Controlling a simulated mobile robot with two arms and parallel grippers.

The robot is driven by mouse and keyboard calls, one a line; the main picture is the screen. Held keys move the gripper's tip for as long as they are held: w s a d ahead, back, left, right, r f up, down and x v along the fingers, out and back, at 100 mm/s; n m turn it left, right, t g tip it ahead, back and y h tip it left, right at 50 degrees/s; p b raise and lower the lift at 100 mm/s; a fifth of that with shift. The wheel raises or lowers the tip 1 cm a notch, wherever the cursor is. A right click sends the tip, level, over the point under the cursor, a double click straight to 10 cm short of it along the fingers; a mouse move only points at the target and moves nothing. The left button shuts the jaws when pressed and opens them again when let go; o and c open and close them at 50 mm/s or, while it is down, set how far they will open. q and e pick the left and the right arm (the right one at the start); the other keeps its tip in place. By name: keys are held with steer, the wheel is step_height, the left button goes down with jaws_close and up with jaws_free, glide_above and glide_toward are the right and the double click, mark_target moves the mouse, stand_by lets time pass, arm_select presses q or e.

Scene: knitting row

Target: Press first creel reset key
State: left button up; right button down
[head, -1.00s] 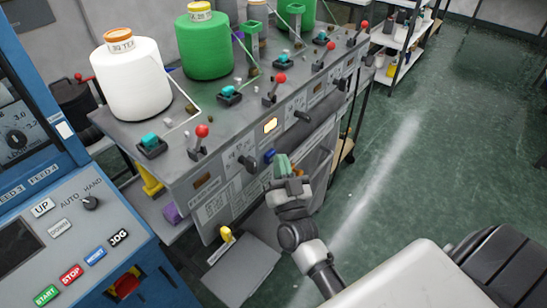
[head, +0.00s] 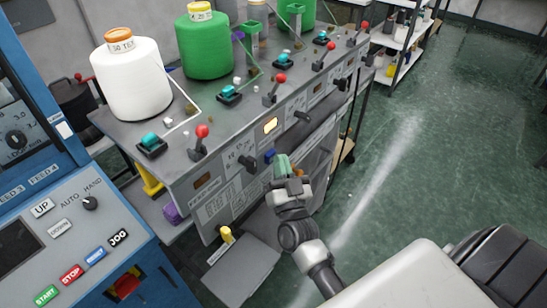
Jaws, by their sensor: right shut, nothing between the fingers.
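The creel (head: 130,125) is a grey bench with yarn cones on top and a sloped front panel. Several teal keys on dark blocks line its top; the nearest teal key (head: 149,140) is at the left, beside a red-knobbed lever (head: 201,132). A blue button (head: 269,156) is on the front panel. I cannot read which one is the reset key. My right gripper (head: 281,162), with greenish fingers, is shut and empty in front of the panel, just right of the blue button. Contact with the panel cannot be told. My left gripper is not in view.
A white cone (head: 132,78) and a green cone (head: 204,48) stand on the creel. A blue machine with a control panel (head: 75,235) fills the left. A grey plate (head: 240,272) juts out low below the creel. Green floor (head: 440,150) is clear to the right.

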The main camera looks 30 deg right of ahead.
steer(key=shift+w, duration=0.1)
stand_by(0.5)
steer(key=shift+w+a, duration=0.2)
steer(key=shift+w, duration=0.05)
steer(key=shift+s+d, duration=0.1)
steer(key=shift+s, duration=0.15)
stand_by(0.5)
steer(key=s+d+p, duration=0.1)
steer(key=s+d, duration=0.1)
steer(key=s, duration=0.3)
steer(key=shift+s+d+p, duration=0.2)
steer(key=shift+s+p, duration=0.1)
steer(key=shift+p, duration=0.1)
stand_by(0.6)
